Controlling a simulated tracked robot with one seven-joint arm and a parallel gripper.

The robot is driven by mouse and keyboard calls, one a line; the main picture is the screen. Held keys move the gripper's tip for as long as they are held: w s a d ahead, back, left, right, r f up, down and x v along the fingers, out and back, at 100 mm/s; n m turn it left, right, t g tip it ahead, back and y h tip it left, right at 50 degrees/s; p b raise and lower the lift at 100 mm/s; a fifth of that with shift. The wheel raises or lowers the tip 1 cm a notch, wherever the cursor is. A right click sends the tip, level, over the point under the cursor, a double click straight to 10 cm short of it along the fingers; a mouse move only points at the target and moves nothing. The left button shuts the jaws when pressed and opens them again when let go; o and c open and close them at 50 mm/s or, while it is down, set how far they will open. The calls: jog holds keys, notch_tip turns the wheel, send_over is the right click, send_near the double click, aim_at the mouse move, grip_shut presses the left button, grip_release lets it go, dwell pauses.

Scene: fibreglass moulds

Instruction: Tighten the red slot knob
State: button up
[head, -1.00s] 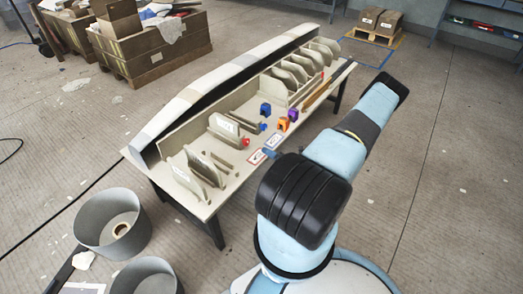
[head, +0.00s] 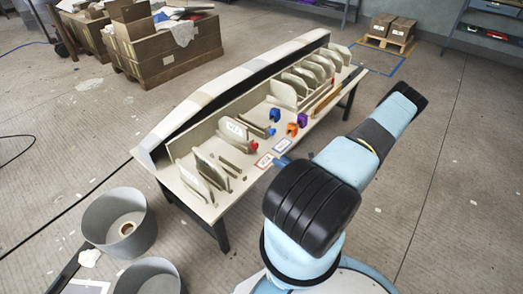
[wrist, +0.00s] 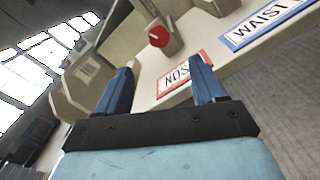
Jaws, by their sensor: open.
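The red slot knob (wrist: 159,36) shows in the wrist view at top centre, round, with a slot across its face, on a beige block. It also shows in the head view as a small red spot (head: 254,145) on the bench, beside the white-labelled mould plate (head: 233,130). My gripper (wrist: 160,64) has two blue fingers spread apart with nothing between them. The knob lies beyond the fingertips, apart from them. In the head view my arm's black link hides most of the gripper; only a bit of blue (head: 283,161) shows near the bench's front edge.
A red-bordered card (wrist: 180,75) reading "NOS…" and a blue-bordered "WAIST" card (wrist: 262,22) lie near the knob. Blue (head: 275,114), purple (head: 302,120) and orange (head: 292,130) pieces stand farther along the bench. Two grey tubs (head: 119,222) stand on the floor at lower left.

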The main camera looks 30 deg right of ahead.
aim_at(257, 147)
jog(key=w+a+n, duration=0.1)
jog(key=w+n, duration=0.1)
jog(key=w, duration=0.2)
jog(key=w+a+n, duration=0.2)
jog(key=w+n, duration=0.1)
jog(key=w, duration=0.1)
jog(key=w+a+n, duration=0.2)
jog(key=w, duration=0.3)
jog(key=shift+r, duration=0.15)
dwell(0.3)
jog(key=shift+c, duration=0.2)
